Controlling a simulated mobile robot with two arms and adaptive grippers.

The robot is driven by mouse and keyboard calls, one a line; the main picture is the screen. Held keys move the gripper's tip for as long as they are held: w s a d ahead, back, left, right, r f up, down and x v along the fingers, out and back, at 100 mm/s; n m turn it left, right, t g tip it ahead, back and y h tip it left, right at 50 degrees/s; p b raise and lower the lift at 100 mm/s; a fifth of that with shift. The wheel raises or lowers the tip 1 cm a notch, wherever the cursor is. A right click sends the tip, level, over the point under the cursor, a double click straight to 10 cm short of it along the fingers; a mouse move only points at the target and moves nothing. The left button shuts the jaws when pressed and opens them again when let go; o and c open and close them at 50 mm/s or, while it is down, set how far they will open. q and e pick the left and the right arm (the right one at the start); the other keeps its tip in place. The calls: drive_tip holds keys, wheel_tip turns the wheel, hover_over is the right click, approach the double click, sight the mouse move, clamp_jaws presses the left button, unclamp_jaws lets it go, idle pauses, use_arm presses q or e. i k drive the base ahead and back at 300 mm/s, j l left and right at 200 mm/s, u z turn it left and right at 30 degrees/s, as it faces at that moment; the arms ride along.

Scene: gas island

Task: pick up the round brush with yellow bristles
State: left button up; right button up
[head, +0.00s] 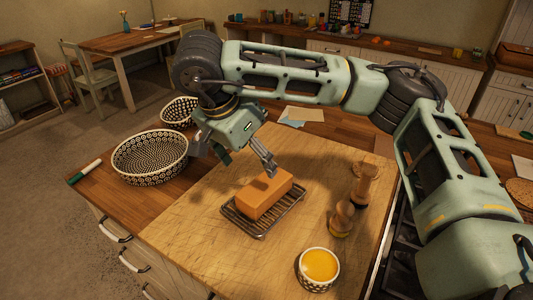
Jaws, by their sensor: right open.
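Two small wooden knob-topped pieces stand on the light wooden board, the nearer one (342,218) and the farther one (363,185). Either may be the round brush, but I cannot make out yellow bristles on them. My right gripper (248,162) is open, above and just behind an orange block (265,194), to the left of both wooden pieces. It holds nothing, and I cannot tell whether a fingertip touches the block. My left gripper is not in view.
The block lies on a dark wire rack (243,228). A patterned cup with yellow content (318,266) stands at the board's front. Patterned bowls (150,157) are at the left, near a green-ended marker (84,172). A stove edge borders the board's right. The board's left front is clear.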

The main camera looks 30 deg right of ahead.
sight(341, 223)
drive_tip(key=z, duration=1.5)
